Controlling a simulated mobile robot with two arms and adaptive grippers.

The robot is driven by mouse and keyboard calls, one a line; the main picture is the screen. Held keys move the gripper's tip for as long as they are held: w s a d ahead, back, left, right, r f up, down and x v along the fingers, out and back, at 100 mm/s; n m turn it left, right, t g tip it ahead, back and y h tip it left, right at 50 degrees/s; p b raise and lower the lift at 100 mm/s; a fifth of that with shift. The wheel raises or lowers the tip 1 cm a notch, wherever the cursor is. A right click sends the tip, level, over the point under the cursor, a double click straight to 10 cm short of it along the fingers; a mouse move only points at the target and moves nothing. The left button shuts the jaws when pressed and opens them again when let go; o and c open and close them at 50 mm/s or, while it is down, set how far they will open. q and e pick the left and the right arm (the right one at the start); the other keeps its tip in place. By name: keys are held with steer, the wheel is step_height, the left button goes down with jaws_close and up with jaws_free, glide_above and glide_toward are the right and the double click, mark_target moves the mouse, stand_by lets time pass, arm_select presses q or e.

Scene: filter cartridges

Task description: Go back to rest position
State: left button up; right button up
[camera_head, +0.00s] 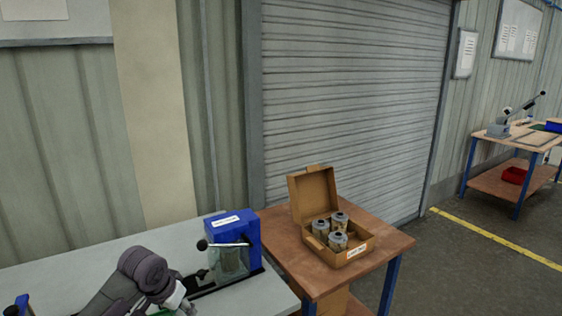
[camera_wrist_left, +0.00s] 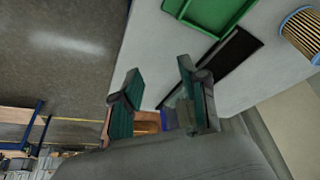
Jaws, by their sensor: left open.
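My left gripper (camera_head: 186,302) is low over the grey table, at the bottom edge of the head view and left of the blue machine. In the left wrist view the same gripper (camera_wrist_left: 160,100) has its two fingers spread apart with nothing between them. An open cardboard box (camera_head: 358,255) stands on the brown wooden table and holds three grey-topped cartridges (camera_head: 337,240). A yellow pleated filter with a blue end (camera_wrist_left: 303,33) shows at the right edge of the left wrist view, apart from the fingers. My right gripper is not in view.
A blue machine with a black lever (camera_head: 236,228) stands on the grey table (camera_head: 95,253), close to my left gripper. A green tray (camera_wrist_left: 214,15) lies on that table near a black strip (camera_wrist_left: 236,62). The brown table (camera_head: 385,238) adjoins it. A workbench (camera_head: 524,182) stands far right.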

arm_select(q)
steer(key=s+d+f+m+h, duration=0.1)
steer(key=s+d+f, duration=0.35)
steer(key=s, duration=0.45)
steer(key=s+d+f, duration=0.4)
steer(key=s+f, duration=0.2)
steer(key=s, duration=0.2)
steer(key=s+a+r+n+y, duration=0.1)
steer(key=s+a, duration=0.2)
steer(key=s, duration=0.6)
steer(key=s+a+n+y, duration=0.1)
steer(key=s+a, duration=0.1)
steer(key=s, duration=0.8)
step_height(320, 180, down, 24)
steer(key=g, duration=0.2)
steer(key=s+a+f+g, duration=0.1)
steer(key=s+a+f, duration=0.1)
steer(key=s+f, duration=1.5)
steer(key=shift+a+f, duration=0.4)
steer(key=shift+f, duration=0.25)
